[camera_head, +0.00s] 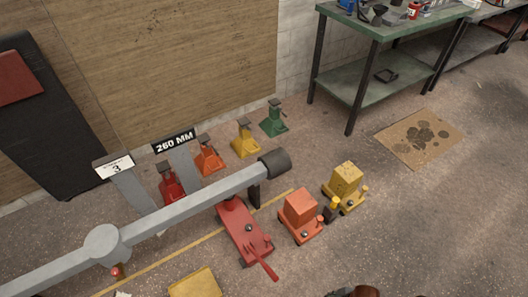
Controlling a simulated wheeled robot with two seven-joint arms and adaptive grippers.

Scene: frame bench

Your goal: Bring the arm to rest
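A long grey arm-like beam (190,207) runs from the lower left corner up to the middle of the view. It has a round joint (103,243) and a dark cylindrical end (275,162). A short dark piece (254,196) hangs below it near that end. The beam appears raised above the floor, passing over a red low-wheeled jack (241,228); contact between them cannot be told. A dark reddish-brown shape (362,291) at the bottom edge is mostly cut off and unclear.
Red (170,187), orange (208,157), yellow (244,141) and green (274,121) stands line the wall near a "260 MM" sign (174,142). Orange (301,211) and yellow (346,182) block-topped units sit right of the jack. A green table (372,83) stands behind stained cardboard (419,138). The right floor is clear.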

